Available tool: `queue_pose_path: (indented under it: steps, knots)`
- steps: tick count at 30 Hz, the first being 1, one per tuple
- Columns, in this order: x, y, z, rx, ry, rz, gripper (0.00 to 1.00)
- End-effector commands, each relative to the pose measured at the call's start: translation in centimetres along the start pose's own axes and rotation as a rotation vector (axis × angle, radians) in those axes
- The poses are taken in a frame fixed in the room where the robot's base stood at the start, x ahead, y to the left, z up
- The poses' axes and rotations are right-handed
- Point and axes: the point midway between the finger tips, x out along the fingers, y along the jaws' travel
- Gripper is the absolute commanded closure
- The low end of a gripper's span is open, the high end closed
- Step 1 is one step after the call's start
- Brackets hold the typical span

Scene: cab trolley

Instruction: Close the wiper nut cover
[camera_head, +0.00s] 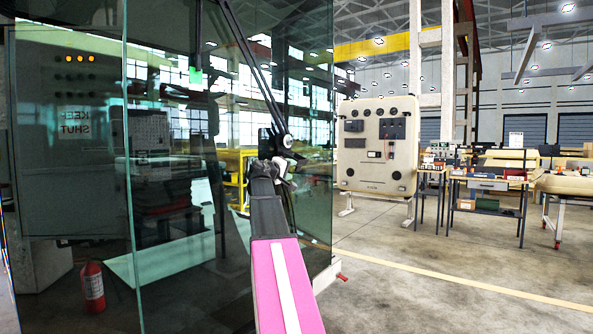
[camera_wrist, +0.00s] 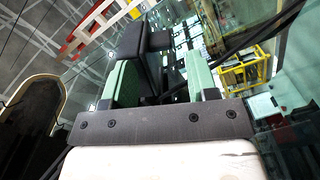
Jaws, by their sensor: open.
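The wiper arm (camera_head: 262,72) runs down the outside of the cab glass to its pivot (camera_head: 287,141). My gripper (camera_head: 270,165) is at the lower end of the wiper, just left of and below the pivot. In the wrist view, my gripper (camera_wrist: 160,80) is open, with green pads on both fingers. A black block (camera_wrist: 129,42), which looks like the raised wiper nut cover, stands behind and above the left finger. I cannot tell whether the finger touches it. The wiper arm also crosses the upper right of the wrist view (camera_wrist: 243,43). The nut is hidden.
The cab's green-tinted glass (camera_head: 60,190) fills the left, close beside my arm. A red fire extinguisher (camera_head: 92,287) shows through it. A beige panel (camera_head: 377,150) on a stand and a workbench (camera_head: 490,184) are further back right.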

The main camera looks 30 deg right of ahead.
Motion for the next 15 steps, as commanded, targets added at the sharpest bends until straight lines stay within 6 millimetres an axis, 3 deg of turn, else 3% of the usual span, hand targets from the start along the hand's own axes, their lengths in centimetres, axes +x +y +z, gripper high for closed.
queue_pose_path:
  steps: [6,15]
  knots:
    - [3.6,0.0,-0.1,-0.001,-0.002,0.000,0.47]
    - [5.2,-0.1,0.0,0.000,0.001,-0.001,0.47]
